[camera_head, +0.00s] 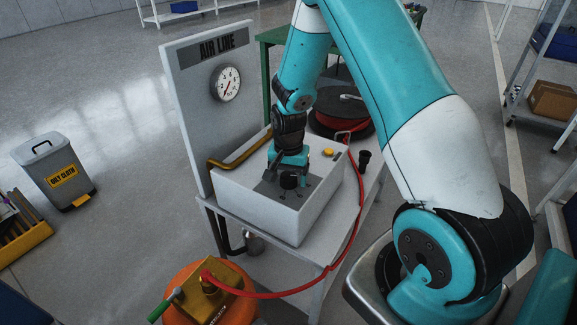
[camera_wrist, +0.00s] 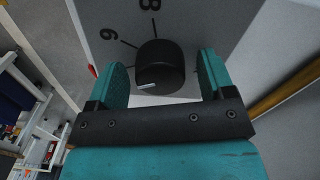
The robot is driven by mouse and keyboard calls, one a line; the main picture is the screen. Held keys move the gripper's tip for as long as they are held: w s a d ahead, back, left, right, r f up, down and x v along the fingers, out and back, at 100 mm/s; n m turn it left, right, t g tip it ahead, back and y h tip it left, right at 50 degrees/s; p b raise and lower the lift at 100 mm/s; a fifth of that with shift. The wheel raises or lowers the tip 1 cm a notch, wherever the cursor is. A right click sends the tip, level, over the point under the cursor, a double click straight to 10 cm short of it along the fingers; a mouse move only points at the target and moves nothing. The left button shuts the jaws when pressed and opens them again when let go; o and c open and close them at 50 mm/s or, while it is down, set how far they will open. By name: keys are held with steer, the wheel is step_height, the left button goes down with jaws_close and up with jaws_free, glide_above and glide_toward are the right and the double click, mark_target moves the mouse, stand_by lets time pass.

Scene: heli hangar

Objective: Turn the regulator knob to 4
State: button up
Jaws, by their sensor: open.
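The black regulator knob (camera_head: 289,181) sits on the top of the white box (camera_head: 305,215) on the bench. In the wrist view the knob (camera_wrist: 165,62) shows a white pointer line on its lower left, with a printed 6 and 8 and tick marks on the grey panel beyond. My gripper (camera_wrist: 162,76) is open, with one teal finger on each side of the knob. Gaps show between the fingers and the knob. In the head view my gripper (camera_head: 288,172) is right over the knob and hides part of the panel, so the scale is unreadable there.
An AIR LINE board with a round gauge (camera_head: 225,83) stands behind the box. A yellow pipe (camera_head: 238,152), a yellow button (camera_head: 327,152) and a red hose (camera_head: 357,215) are close by. A hose reel (camera_head: 341,115) lies behind. A bin (camera_head: 57,172) stands at left.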

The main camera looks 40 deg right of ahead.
mark_target(289, 175)
step_height(289, 175, up, 17)
steer(key=p, duration=0.1)
steer(key=shift+r, duration=0.15)
stand_by(0.5)
